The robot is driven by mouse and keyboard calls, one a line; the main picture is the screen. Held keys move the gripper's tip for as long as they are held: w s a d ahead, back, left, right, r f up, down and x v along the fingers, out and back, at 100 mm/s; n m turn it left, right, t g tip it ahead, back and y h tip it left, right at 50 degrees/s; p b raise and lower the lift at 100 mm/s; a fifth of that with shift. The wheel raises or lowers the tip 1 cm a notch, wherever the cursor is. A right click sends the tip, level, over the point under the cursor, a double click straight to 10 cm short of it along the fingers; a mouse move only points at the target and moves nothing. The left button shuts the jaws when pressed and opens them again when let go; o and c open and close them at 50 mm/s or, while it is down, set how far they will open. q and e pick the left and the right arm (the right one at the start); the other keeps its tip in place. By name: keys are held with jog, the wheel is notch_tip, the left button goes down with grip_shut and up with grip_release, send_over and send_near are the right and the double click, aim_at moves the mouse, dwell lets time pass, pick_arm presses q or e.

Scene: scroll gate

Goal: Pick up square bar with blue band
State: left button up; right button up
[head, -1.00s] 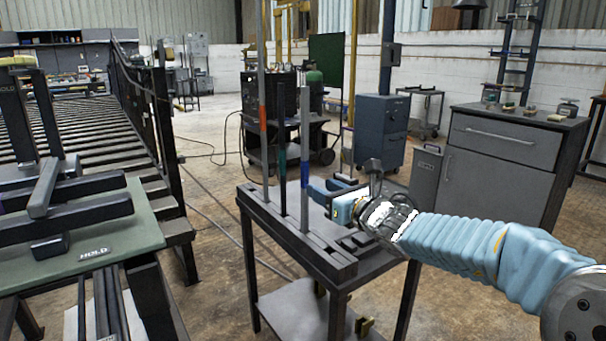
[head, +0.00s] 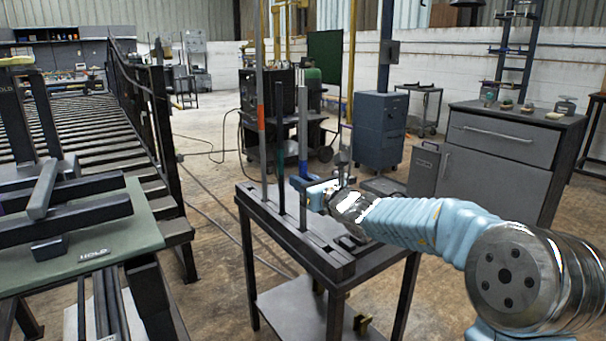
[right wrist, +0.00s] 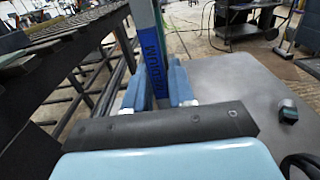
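The square bar with the blue band (head: 303,130) stands upright in a slot of the dark rack (head: 330,265), rightmost of three bars. Its blue band (right wrist: 154,62) shows close up in the right wrist view, with lettering on it. My right gripper (head: 307,192) is at the bar just below or at the band. In the right wrist view its two blue fingers (right wrist: 158,82) lie on either side of the bar and look open; contact is not clear. My left gripper is out of view.
Close to the left stand a bar with an orange band (head: 261,125) and a darker bar with a green band (head: 281,150). A green plate marked HOLD (head: 130,235) with dark bars is at left. A grey cabinet (head: 495,165) stands at right.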

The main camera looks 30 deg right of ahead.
grip_shut()
jog(key=shift+r, duration=0.1)
